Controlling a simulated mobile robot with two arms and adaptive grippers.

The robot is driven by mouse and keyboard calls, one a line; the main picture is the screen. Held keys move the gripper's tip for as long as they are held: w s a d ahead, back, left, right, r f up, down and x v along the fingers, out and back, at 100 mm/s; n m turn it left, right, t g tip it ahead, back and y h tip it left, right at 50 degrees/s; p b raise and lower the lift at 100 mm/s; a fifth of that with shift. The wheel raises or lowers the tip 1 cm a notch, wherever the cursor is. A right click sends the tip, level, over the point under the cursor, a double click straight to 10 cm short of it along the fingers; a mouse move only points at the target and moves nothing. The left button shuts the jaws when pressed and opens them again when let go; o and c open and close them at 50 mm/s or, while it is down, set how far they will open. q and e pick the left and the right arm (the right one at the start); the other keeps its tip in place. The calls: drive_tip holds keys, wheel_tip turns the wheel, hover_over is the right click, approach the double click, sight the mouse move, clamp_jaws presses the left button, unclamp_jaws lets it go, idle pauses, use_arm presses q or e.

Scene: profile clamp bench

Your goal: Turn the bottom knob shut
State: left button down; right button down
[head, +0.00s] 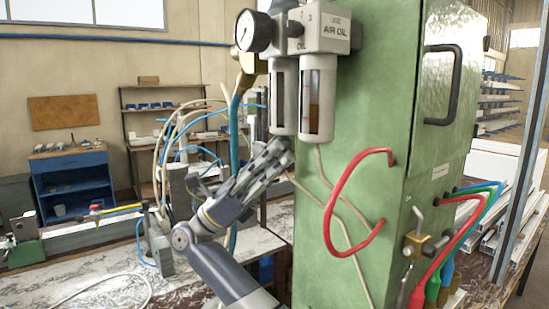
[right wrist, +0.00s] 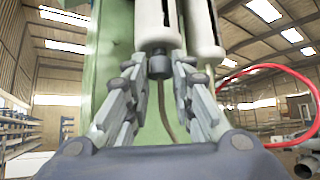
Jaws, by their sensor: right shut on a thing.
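The air unit (head: 325,33) on the green cabinet has two pale bowls hanging side by side. The bottom knob (right wrist: 160,66) is a short dark cylinder under the left bowl (head: 284,95), seen in the right wrist view. My right gripper (head: 277,153) reaches up from below to the underside of that bowl. In the right wrist view its fingers (right wrist: 161,68) stand on both sides of the knob and are shut on it. In the head view the fingers hide the knob. How far the knob is turned cannot be told. My left gripper is not in view.
A round gauge (head: 254,31) sits beside the unit. A red hose (head: 329,215) loops out from the green cabinet (head: 380,120), right of my arm. Thin beige tubes run below the bowls. A brass valve (head: 417,244) is on the cabinet's right. A blue hose (head: 233,130) hangs left of the bowls.

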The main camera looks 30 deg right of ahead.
drive_tip(key=shift+s+d+n+t+y+b, duration=0.1)
drive_tip(key=shift+s+n+t+y+b, duration=0.6)
drive_tip(key=shift+n+t, duration=2.75)
drive_tip(key=shift+w+a+n+t+y+b, duration=0.2)
drive_tip(key=shift+n+t+b, duration=0.8)
drive_tip(key=shift+t, duration=5)
drive_tip(key=shift+s+d+n+t+y+b, duration=0.35)
drive_tip(key=shift+n+t+b, duration=1.2)
drive_tip(key=shift+t, duration=3.2)
drive_tip(key=shift+s+a+n+y+p, duration=0.1)
drive_tip(key=shift+a+n+y+p, duration=0.05)
drive_tip(key=shift+n+y+p, duration=0.3)
drive_tip(key=c, duration=1.4)
unclamp_jaws()
drive_tip(key=shift+o, duration=0.2)
